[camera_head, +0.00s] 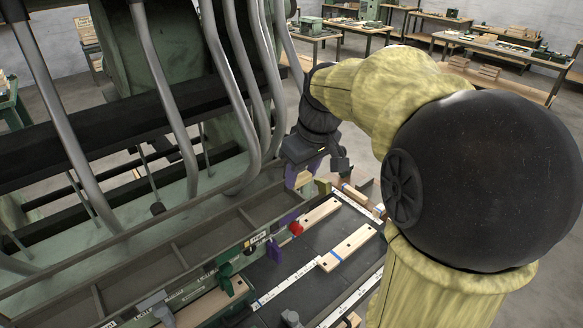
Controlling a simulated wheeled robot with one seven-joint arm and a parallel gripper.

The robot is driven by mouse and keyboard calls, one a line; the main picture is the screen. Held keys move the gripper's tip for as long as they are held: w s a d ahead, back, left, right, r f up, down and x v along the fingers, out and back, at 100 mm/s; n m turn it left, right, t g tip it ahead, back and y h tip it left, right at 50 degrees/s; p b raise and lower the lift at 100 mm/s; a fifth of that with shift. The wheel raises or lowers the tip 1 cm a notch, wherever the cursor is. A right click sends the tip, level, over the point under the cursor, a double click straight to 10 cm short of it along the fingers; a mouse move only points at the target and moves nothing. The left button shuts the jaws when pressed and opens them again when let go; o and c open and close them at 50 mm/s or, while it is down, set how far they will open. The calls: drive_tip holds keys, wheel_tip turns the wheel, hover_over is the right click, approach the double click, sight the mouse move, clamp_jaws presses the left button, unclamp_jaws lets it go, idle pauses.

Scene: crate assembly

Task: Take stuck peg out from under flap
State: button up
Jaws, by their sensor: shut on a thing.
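My gripper (302,177) is at the far end of the long machine, pointing down beside its edge. Its jaws are shut on a small purple piece (292,178), of which only a little shows. I cannot tell whether this piece is the stuck peg. I cannot make out the flap or any peg under it at this size. Pale wooden boards with dark holes lie below on the dark work surface, one nearer (347,247) and one farther (318,214).
Red (296,228), purple (275,250) and green (226,279) handles line the labelled rail. White rulers (286,285) cross the dark surface. A row of metal pipes (160,100) fills the left.

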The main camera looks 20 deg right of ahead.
drive_tip(key=s+d+b, duration=0.2)
drive_tip(key=s+d, duration=0.2)
drive_tip(key=s, duration=0.5)
drive_tip(key=shift+s, duration=0.4)
